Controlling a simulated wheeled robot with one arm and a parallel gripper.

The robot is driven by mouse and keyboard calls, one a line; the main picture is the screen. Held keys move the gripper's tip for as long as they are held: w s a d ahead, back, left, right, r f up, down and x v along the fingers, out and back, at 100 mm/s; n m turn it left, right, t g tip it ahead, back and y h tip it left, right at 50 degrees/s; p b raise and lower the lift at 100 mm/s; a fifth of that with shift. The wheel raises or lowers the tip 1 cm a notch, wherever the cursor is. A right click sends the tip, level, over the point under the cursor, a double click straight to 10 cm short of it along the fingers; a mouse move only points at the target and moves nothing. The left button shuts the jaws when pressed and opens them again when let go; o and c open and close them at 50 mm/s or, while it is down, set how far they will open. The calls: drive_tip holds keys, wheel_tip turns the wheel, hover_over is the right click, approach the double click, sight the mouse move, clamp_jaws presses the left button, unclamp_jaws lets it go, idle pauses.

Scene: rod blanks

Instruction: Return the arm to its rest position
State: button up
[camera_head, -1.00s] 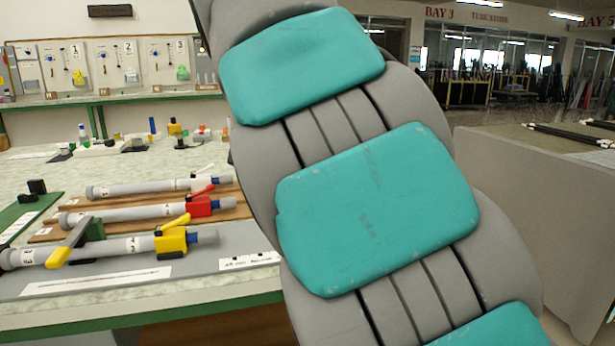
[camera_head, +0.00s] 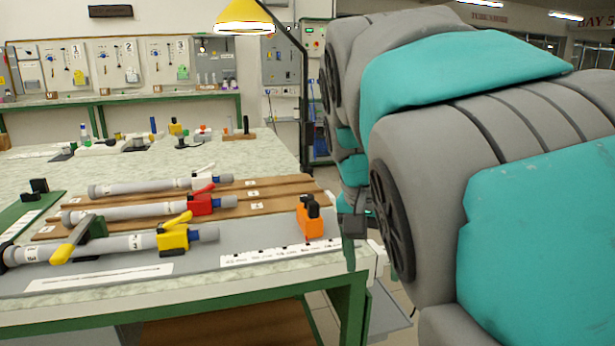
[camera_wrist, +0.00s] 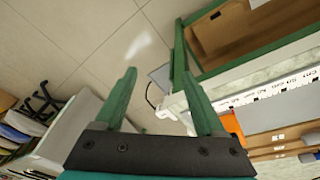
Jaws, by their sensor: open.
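My arm (camera_head: 430,190), grey with teal covers, fills the right of the head view. Its far end hangs down just past the right end of the workbench.
The bench (camera_head: 60,165) holds three grey rods with yellow (camera_head: 172,238), red (camera_head: 201,204) and white clamps. An orange block (camera_head: 309,217) sits near its right end. A yellow lamp (camera_head: 245,16) hangs behind. Tiled floor (camera_wrist: 70,40) lies open below the gripper.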

drive_tip(key=s+d+f+n+g+y, duration=0.1)
drive_tip(key=s+d+f+n, duration=0.1)
drive_tip(key=s+f, duration=0.8)
drive_tip(key=s+d+f+n+g, duration=0.2)
drive_tip(key=s+d+f+n, duration=0.1)
drive_tip(key=s+f, duration=0.8)
drive_tip(key=shift+s+f+y, duration=0.3)
drive_tip(key=shift+s+y, duration=0.1)
drive_tip(key=shift+s, duration=0.65)
drive_tip(key=shift+c, duration=0.4)
